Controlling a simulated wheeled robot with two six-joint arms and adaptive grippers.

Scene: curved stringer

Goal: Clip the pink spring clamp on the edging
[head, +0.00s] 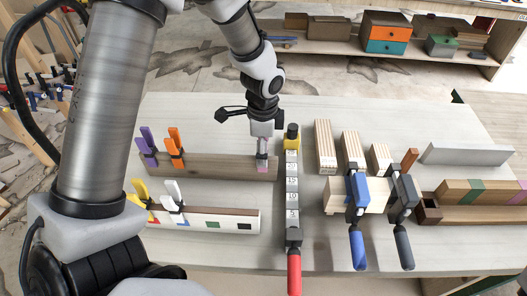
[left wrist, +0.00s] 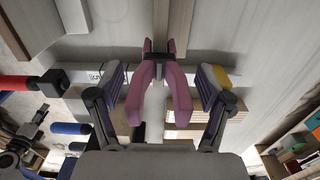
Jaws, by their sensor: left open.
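The pink spring clamp (left wrist: 175,90) is at the middle of the left wrist view, its handles towards the camera. Its dark jaws (left wrist: 160,48) are at the brown strip (left wrist: 177,22); how firmly they grip is hidden. In the head view the clamp (head: 262,165) shows as a small pink patch at the right end of the brown edging (head: 228,166). My left gripper (head: 262,148) is above it, pointing down. In the left wrist view my left gripper (left wrist: 160,76) is open, one finger on each side of the handles, with visible gaps. My right gripper is not in view.
Purple (head: 148,143) and orange (head: 175,142) clamps stand on the edging's left part. Yellow (head: 141,190) and white (head: 172,193) clamps stand at the pale front strip (head: 225,212). A red-handled bar clamp (head: 293,270) lies close right; blue (head: 357,245) and black (head: 403,245) clamps stand further right.

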